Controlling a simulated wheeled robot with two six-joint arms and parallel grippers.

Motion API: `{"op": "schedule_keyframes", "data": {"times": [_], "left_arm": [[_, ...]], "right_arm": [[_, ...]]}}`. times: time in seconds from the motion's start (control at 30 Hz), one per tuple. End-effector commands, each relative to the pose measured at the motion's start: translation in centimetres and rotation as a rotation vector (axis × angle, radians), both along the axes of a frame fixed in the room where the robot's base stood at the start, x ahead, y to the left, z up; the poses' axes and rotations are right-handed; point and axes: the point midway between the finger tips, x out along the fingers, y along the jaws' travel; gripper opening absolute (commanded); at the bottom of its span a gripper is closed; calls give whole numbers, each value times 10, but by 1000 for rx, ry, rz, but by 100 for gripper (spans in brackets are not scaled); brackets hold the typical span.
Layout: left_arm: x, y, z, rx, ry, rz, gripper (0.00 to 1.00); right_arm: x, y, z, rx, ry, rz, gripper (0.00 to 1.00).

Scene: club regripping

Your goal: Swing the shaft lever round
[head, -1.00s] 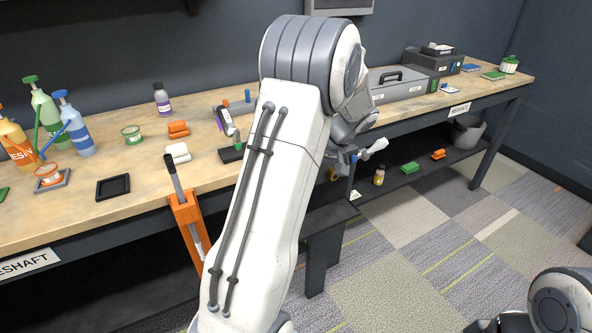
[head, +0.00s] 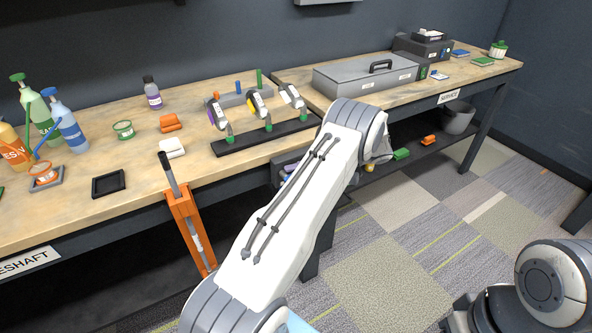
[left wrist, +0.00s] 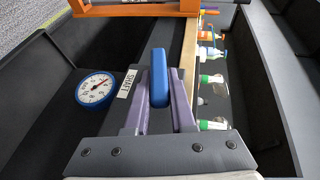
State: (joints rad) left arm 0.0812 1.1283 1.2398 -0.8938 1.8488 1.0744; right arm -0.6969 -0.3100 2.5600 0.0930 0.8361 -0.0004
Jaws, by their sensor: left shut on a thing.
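The shaft lever (left wrist: 159,78) shows as a blue upright handle in the left wrist view, beside a "SHAFT" label (left wrist: 130,84) and a blue-rimmed round gauge (left wrist: 96,90). My left gripper (left wrist: 162,73) is shut on this blue lever, with one purple-grey finger on each side. In the head view my white forearm hides most of the left gripper and the lever at the bench's front edge. My right gripper is out of view; only part of that arm shows at the lower right.
An orange clamp (head: 186,222) with a dark handle hangs on the bench front. A black rack (head: 265,136) holds three club heads. Bottles (head: 68,125) and small pots stand at left. A grey case (head: 365,74) lies at right. The carpet in front is open.

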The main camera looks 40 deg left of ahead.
Motion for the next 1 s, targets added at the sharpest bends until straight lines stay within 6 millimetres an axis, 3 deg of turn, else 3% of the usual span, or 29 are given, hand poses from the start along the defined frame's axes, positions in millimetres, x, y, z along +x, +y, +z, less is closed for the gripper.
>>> {"op": "schedule_keyframes", "data": {"times": [0.3, 0.83, 0.87, 0.9, 1.0], "left_arm": [[1, 0, -5, 42, 103, 0, 0], [0, 0, -5, 48, 120, 1, 0], [0, 0, -5, 48, 120, 1, 34], [0, 0, -5, 48, 120, 1, 49], [0, 0, -5, 48, 120, 1, 52]], "right_arm": [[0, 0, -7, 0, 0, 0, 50], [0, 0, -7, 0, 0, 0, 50], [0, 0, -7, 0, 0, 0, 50], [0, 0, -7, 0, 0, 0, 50], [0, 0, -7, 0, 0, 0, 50]]}}
